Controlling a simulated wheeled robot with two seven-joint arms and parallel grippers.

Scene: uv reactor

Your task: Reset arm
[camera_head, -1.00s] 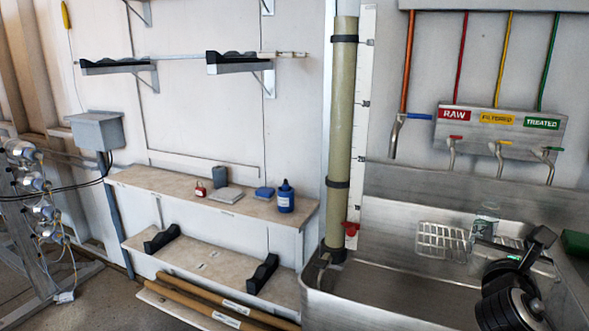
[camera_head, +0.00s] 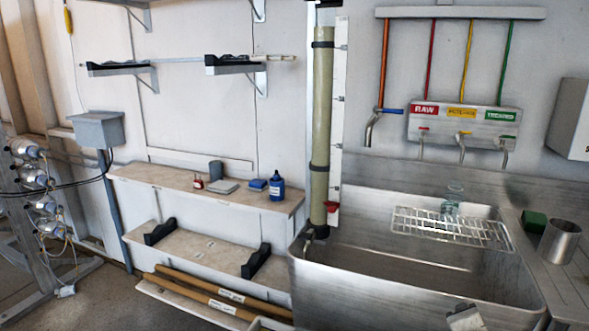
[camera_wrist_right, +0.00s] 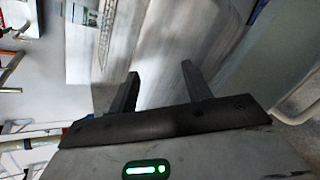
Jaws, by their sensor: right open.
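My right gripper (camera_wrist_right: 160,82) shows in the right wrist view, with its two dark fingers apart and nothing between them. Blurred pale surfaces lie beyond the fingers. In the head view no gripper jaws are clearly seen. A small grey part (camera_head: 465,318) shows at the bottom edge, and I cannot tell what it is. My left gripper is not in view.
A steel sink (camera_head: 400,270) holds a wire rack (camera_head: 450,227) with a clear glass (camera_head: 451,207) on it. A steel cup (camera_head: 559,241) and green block (camera_head: 534,221) stand to the right. A tall tube (camera_head: 321,130) stands left of the sink. A blue bottle (camera_head: 277,188) is on the shelf.

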